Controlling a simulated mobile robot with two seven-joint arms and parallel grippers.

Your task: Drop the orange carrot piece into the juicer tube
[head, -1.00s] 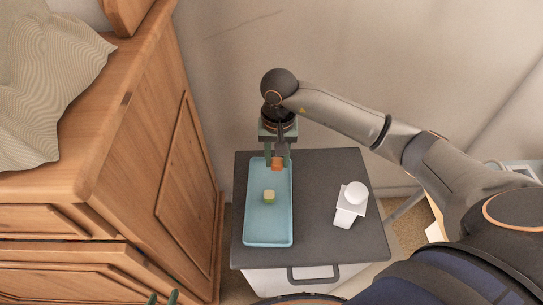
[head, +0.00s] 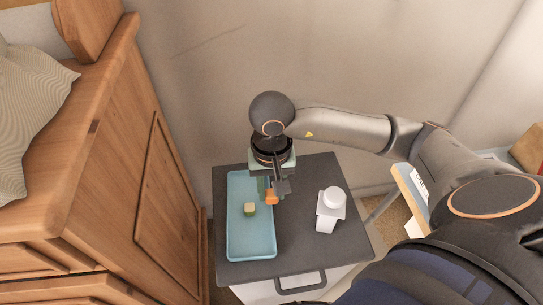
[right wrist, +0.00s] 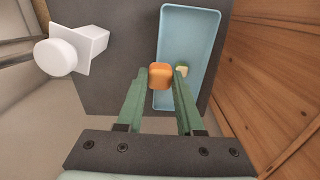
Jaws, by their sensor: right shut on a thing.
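The orange carrot piece (head: 271,197) is held between the fingertips of my right gripper (head: 270,191), over the right edge of the blue tray (head: 250,242). In the right wrist view the orange piece (right wrist: 160,76) sits between the two green fingers (right wrist: 161,85). The white juicer (head: 328,212) stands to the right on the dark top, with a round part (head: 334,194) above a square plate; it also shows at upper left in the right wrist view (right wrist: 90,42). I cannot see an opening in it. My left gripper is out of view.
A small yellow-green piece (head: 250,208) lies in the tray. The dark cart top (head: 300,243) is clear between tray and juicer. A wooden dresser (head: 125,190) stands at left, and a wall rises behind the cart.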

